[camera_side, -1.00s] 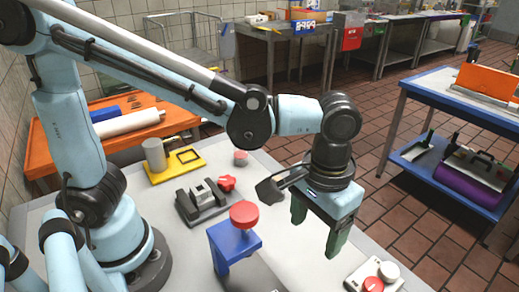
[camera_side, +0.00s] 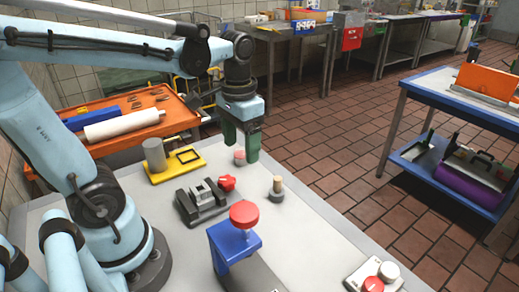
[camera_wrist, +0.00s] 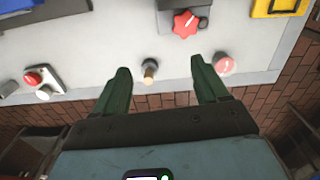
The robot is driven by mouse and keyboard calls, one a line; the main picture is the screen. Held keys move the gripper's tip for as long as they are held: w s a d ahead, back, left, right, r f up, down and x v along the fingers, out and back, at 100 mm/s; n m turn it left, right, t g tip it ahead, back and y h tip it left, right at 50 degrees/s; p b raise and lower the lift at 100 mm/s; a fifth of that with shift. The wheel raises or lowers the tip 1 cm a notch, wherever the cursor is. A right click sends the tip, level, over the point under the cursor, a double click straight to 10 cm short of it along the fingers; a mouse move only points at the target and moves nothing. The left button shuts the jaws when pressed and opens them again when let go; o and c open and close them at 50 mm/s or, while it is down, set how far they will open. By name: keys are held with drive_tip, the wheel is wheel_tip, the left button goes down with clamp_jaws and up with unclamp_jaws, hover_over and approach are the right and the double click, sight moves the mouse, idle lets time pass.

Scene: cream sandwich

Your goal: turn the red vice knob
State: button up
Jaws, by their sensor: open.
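The red vice knob (camera_side: 227,183) is a small star-shaped knob at the right end of the dark vice (camera_side: 203,203), which sits on the light table. In the wrist view the red knob (camera_wrist: 186,24) shows near the top, just right of centre, with part of the vice above it. My gripper (camera_side: 240,152) is open and empty, fingers pointing down, near the table's far edge. In the side view it appears above and beyond the knob, apart from it. In the wrist view its green fingers (camera_wrist: 160,68) are wide apart and the knob lies past their tips.
A wooden peg on a dark base (camera_side: 277,187) and a round red button (camera_side: 239,158) stand near the vice. A blue stand with a red round top (camera_side: 244,214) is in front. A yellow-based fixture (camera_side: 177,170) is behind left.

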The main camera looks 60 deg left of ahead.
hover_over(225, 180)
drive_tip(key=shift+d+f, duration=0.1)
drive_tip(key=shift+f, duration=5.7)
drive_tip(key=c, duration=1.1)
drive_tip(key=shift+o, duration=0.2)
drive_tip(key=shift+m, duration=0.7)
drive_tip(key=o, duration=1.1)
drive_tip(key=shift+c, duration=0.2)
drive_tip(key=shift+r, duration=0.1)
